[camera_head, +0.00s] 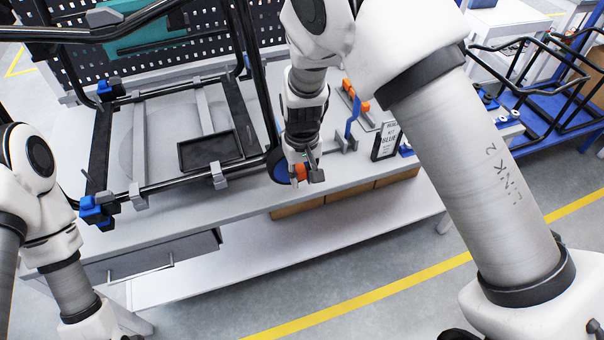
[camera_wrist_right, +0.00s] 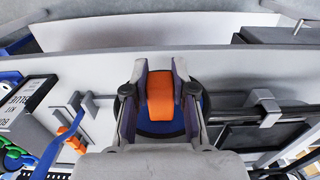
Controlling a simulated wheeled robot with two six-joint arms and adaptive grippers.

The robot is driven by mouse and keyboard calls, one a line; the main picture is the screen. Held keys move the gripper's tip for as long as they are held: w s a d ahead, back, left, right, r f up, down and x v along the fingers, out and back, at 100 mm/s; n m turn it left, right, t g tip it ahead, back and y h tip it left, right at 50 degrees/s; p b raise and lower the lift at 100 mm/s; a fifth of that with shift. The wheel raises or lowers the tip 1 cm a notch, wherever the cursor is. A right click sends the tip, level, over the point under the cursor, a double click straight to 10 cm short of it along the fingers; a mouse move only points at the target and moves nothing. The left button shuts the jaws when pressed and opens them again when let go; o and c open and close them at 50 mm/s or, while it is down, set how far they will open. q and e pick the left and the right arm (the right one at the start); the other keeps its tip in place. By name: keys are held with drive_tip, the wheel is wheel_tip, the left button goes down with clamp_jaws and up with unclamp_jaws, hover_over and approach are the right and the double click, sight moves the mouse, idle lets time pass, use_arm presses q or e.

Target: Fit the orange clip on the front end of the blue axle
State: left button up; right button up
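My right gripper (camera_head: 304,176) is at the front edge of the workbench, with its two fingers on either side of the orange clip (camera_head: 298,172). In the right wrist view the clip (camera_wrist_right: 160,104) sits between the finger pads, which look pressed on it. A blue-faced dark wheel (camera_head: 277,166) lies right behind the clip; its blue face (camera_wrist_right: 158,127) shows below and around it. The axle's front end is hidden behind the clip and fingers, so I cannot tell whether the clip is seated. My left arm is at the lower left, its gripper out of frame.
A black tubular frame stands in grey fixtures (camera_head: 219,176) on the bench, with a dark tray (camera_head: 209,151) inside. Blue clamps (camera_head: 97,210) hold its left corner. Another orange piece (camera_head: 355,95), a blue upright part (camera_head: 352,118) and a label sign (camera_head: 386,141) stand to the right.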

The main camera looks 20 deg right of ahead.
drive_tip(key=o, duration=0.5)
drive_tip(key=shift+w, duration=0.1)
wheel_tip(320, 180, up, 12)
drive_tip(key=shift+f, duration=0.1)
idle(0.4)
